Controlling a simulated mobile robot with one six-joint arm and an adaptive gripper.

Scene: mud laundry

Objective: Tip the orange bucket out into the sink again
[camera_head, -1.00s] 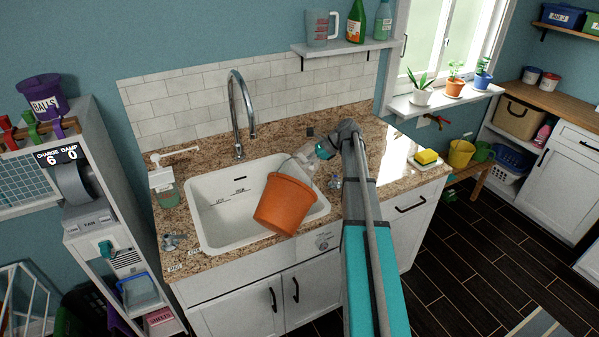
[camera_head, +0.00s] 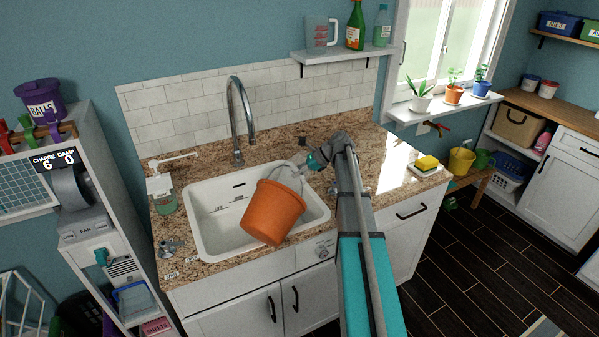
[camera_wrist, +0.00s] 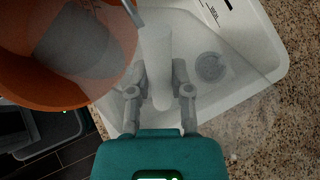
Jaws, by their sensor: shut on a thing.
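The orange bucket (camera_head: 272,212) hangs over the front right part of the white sink (camera_head: 202,232), tilted, its rim towards the upper right. In the wrist view the bucket (camera_wrist: 122,50) fills the upper left; a grey patch shows inside, and I cannot tell what it is. My gripper (camera_head: 307,166) is at the bucket's upper right. In the wrist view my gripper (camera_wrist: 158,92) is shut on the pale grip of the bucket's handle (camera_wrist: 157,55). The sink's drain (camera_wrist: 210,67) shows beyond the fingers. The bucket hides part of the sink in the head view.
A tall curved faucet (camera_head: 234,115) stands behind the sink. A soap bottle (camera_head: 163,190) stands at its left. A yellow sponge (camera_head: 427,162) lies on the right of the granite counter (camera_head: 385,165). A shelf (camera_head: 345,54) with a jug and bottles hangs above.

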